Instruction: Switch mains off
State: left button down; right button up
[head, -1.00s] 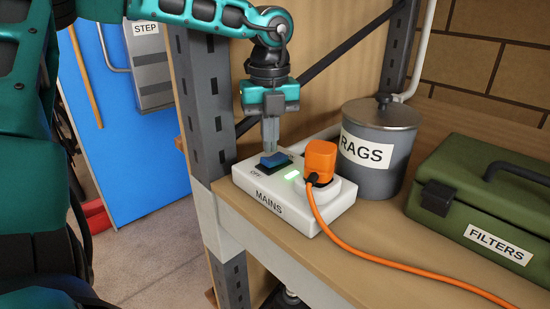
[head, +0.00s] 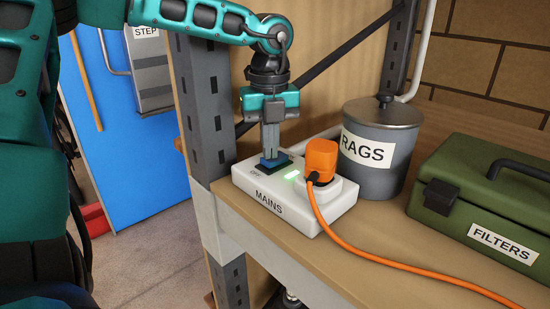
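The white MAINS box (head: 262,207) sits on the wooden shelf near its left front corner. Its blue rocker switch (head: 275,161) is on the top left, next to the OFF mark. A green indicator light (head: 292,176) glows beside it. An orange plug (head: 321,157) sits in the socket on the right. My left gripper (head: 270,156) points straight down with its fingers together. The fingertips are at the rocker and appear to touch it; they hide part of it. No object shows between the fingers. My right gripper is not in view.
An orange cable (head: 345,244) runs from the plug across the shelf (head: 375,230) to the right. A grey RAGS tin (head: 378,170) and green FILTERS case (head: 480,195) stand to the right. A dark metal upright (head: 210,110) rises close behind the box on the left.

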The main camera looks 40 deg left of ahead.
pick_arm(q)
jog(key=shift+f, duration=0.2)
notch_tip(320, 180, up, 7)
jog(key=p, duration=0.4)
dwell(0.5)
dwell(0.4)
